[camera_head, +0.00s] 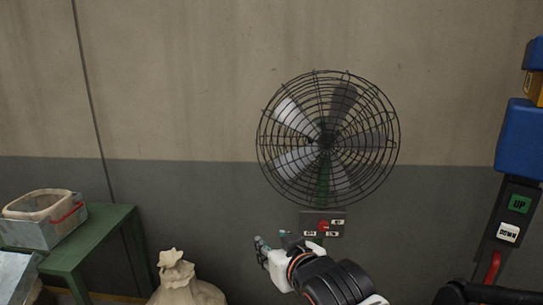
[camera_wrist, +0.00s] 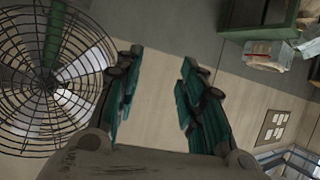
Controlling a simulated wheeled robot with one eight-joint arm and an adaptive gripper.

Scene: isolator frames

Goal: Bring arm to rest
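My gripper (camera_wrist: 160,80) shows in the wrist view with its two teal-padded fingers apart and nothing between them. In the head view my gripper (camera_head: 272,245) is at the lower middle, just left of the fan's control panel (camera_head: 311,226), and overlaps little of it. The panel has a red knob and small white labels. My arm comes up from the bottom right of centre. Whether the gripper touches the panel cannot be told.
A caged wall fan (camera_head: 328,140) is above my gripper, and at left in the wrist view (camera_wrist: 50,80). A green table (camera_head: 95,240) with a bin (camera_head: 30,233) stands left. A tied sack (camera_head: 180,285) sits lower left. A post with UP and DOWN buttons (camera_head: 514,215) stands right.

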